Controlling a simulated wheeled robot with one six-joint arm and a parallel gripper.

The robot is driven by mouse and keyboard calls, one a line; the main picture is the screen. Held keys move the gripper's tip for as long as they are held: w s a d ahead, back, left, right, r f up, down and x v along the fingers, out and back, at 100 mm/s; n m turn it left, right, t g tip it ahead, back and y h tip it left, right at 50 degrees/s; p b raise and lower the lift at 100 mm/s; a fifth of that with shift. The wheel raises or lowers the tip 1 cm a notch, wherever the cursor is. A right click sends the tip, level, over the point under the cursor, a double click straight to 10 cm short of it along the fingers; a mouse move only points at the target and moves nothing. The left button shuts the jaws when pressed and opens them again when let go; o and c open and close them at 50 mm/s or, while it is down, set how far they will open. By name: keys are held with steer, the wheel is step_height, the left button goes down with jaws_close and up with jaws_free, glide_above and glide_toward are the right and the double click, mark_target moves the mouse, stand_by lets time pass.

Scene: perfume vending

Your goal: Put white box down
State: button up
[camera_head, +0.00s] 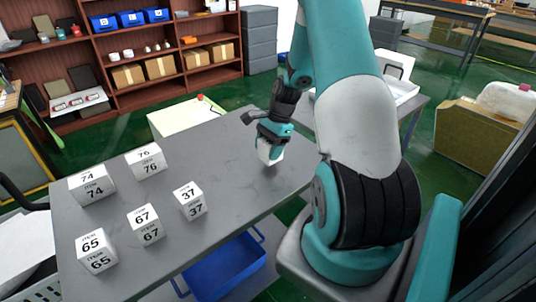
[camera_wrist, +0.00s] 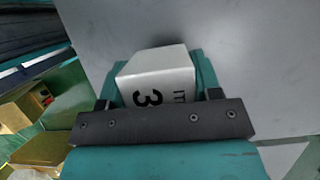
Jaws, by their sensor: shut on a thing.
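A white box (camera_wrist: 158,66) with black print, a "3" and "IT" showing in the wrist view, is held between the fingers of my gripper (camera_wrist: 158,90). In the head view my gripper (camera_head: 272,150) points down over the right part of the grey table (camera_head: 235,160), with the white box (camera_head: 266,155) at its tip. The box is at or just above the table top; I cannot tell whether it touches. The rest of its label is hidden by the gripper.
White boxes numbered 74 (camera_head: 92,187), 76 (camera_head: 147,161), 67 (camera_head: 146,226), 65 (camera_head: 97,251) and 37 (camera_head: 190,201) stand on the table's left half. Bare table surrounds the held box. A blue bin (camera_head: 228,268) is below the front edge.

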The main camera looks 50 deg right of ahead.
steer(key=shift+f, duration=1.3)
steer(key=shift+f, duration=0.15)
steer(key=o, duration=0.9)
steer(key=shift+o, duration=0.2)
